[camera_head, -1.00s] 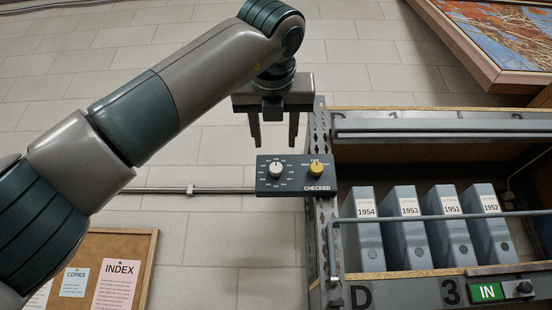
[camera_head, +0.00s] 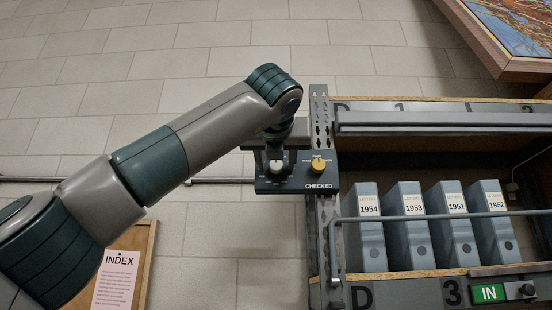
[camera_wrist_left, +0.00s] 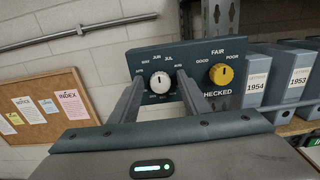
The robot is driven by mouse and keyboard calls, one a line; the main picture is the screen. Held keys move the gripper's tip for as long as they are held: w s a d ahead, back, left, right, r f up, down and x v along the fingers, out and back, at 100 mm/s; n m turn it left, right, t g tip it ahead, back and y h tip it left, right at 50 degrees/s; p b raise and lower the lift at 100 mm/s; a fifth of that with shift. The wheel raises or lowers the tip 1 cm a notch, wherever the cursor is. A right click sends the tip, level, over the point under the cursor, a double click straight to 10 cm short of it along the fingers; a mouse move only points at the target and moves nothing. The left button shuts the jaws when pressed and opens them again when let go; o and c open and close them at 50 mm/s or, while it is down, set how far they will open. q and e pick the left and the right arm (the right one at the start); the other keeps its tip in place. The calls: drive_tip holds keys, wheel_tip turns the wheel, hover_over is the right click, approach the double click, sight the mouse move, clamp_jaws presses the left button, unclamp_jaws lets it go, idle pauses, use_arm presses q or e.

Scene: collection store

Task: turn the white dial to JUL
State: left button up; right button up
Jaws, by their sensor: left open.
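The white dial (camera_head: 276,168) sits on the left of a dark panel (camera_head: 300,186) marked CHECKED. In the left wrist view the white dial (camera_wrist_left: 160,84) has month labels around it, with JUN and JUL above. Its dark pointer mark looks roughly upward, towards JUN and JUL; I cannot tell the exact label. My left gripper (camera_wrist_left: 160,77) is open, with one finger on each side of the dial. I cannot tell whether the fingers touch it. In the head view my left gripper (camera_head: 276,155) partly covers the panel's top left. My right gripper is not in view.
A yellow knob (camera_wrist_left: 221,74) with FAIR, GOOD and POOR labels is close to the right finger. A shelf with grey binders (camera_head: 405,225) and a front rail (camera_head: 440,217) stands to the right. A notice board (camera_wrist_left: 50,110) and a wall pipe (camera_wrist_left: 80,32) are to the left.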

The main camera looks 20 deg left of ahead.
use_arm(q)
drive_tip(key=c, duration=1)
drive_tip(key=shift+c, duration=0.2)
drive_tip(key=shift+m, duration=0.3)
drive_tip(key=shift+m, duration=2.7)
drive_tip(key=o, duration=1)
drive_tip(key=shift+d, duration=0.1)
